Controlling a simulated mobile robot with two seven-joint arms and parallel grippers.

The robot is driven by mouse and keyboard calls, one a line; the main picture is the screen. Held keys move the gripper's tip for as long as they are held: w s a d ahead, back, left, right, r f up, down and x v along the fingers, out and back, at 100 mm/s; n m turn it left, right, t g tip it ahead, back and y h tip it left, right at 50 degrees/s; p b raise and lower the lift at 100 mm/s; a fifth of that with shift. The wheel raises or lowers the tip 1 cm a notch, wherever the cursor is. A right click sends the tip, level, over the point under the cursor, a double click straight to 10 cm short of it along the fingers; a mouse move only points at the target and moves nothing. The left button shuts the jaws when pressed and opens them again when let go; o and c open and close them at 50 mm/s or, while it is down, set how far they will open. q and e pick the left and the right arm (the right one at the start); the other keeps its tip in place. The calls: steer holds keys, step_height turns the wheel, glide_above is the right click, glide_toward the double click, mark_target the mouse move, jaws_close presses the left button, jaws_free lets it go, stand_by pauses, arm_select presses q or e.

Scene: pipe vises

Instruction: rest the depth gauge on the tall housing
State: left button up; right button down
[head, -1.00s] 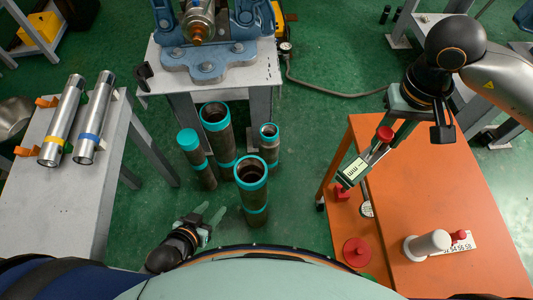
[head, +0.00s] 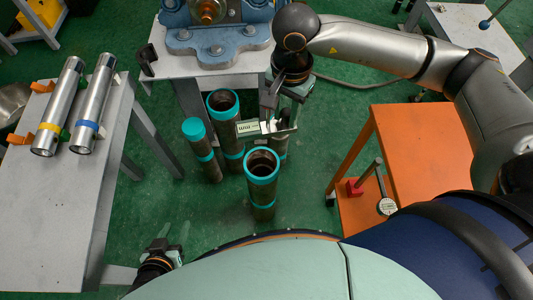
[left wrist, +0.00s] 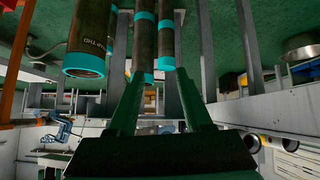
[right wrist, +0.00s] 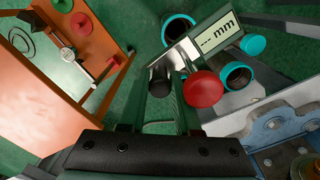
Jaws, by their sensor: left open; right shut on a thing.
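The depth gauge (head: 249,128) has a pale display, a dark green body and a red knob. My right gripper (head: 283,108) is shut on it above the cluster of housings. The gauge also shows in the right wrist view (right wrist: 219,32), with housing mouths below it. The housings are dark pipes with teal collars, standing on the floor: front (head: 262,165), back (head: 223,103), left (head: 195,132), and one at right (head: 281,155), partly hidden by gauge and gripper. I cannot tell for sure which is tallest. The gauge looks apart from them. My left gripper (head: 161,245) is open and empty, low at front left.
A grey table (head: 75,190) with two metal tubes stands at left. A blue vise (head: 215,38) sits on a bench behind the housings.

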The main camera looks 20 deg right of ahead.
arm_select(q)
step_height(320, 180, down, 8)
steer(key=w+b, duration=0.1)
steer(key=b, duration=1)
steer(key=shift+w+d+m+t+b, duration=0.2)
steer(key=shift+w+m+t+b, duration=0.05)
steer(key=shift+m+t+b, duration=0.1)
arm_select(e)
steer(key=a+f+m, duration=0.2)
steer(key=f+m, duration=0.4)
steer(key=f, duration=0.4)
steer(key=a+f+m, duration=0.1)
steer(key=f+m, duration=0.6)
steer(key=f, duration=0.4)
steer(key=shift+a+f+m, duration=0.3)
steer(key=shift+a, duration=0.1)
arm_select(q)
steer(key=shift+d+f, duration=0.25)
steer(key=shift+d, duration=0.05)
arm_select(e)
steer(key=shift+s, duration=0.1)
arm_select(q)
steer(key=shift+f, duration=0.1)
steer(key=shift+w+a+b, duration=0.1)
steer(key=shift+a+b, duration=0.05)
steer(key=shift+b, duration=0.15)
